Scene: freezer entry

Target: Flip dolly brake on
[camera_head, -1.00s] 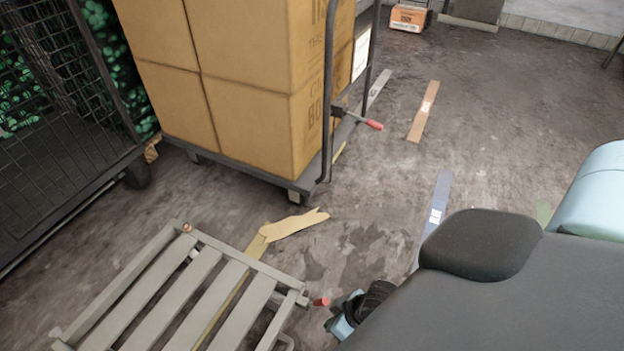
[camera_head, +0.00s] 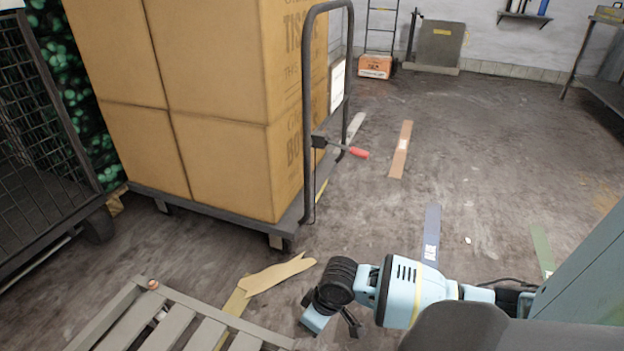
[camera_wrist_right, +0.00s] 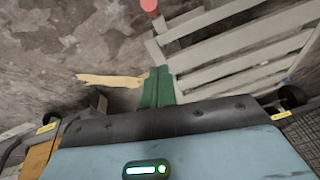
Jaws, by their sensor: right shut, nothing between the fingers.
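A flat dolly (camera_head: 236,231) loaded with large cardboard boxes (camera_head: 210,100) stands left of centre in the head view. A dark lever with a red grip (camera_head: 357,153) sticks out to the right from its black tubular handle (camera_head: 308,90). My right gripper (camera_head: 352,324) is low in front of the dolly, below and well apart from the lever. It points down towards the floor. In the right wrist view its green fingers (camera_wrist_right: 157,88) are shut together and empty. My left gripper is not in view.
A grey slatted platform (camera_head: 178,340) lies at the lower left; it also shows in the wrist view (camera_wrist_right: 235,50). A round red end (camera_wrist_right: 149,5) shows beside it there. A wire cage cart (camera_head: 45,130) stands left. Floor right of the dolly is mostly open, with coloured strips (camera_head: 401,150).

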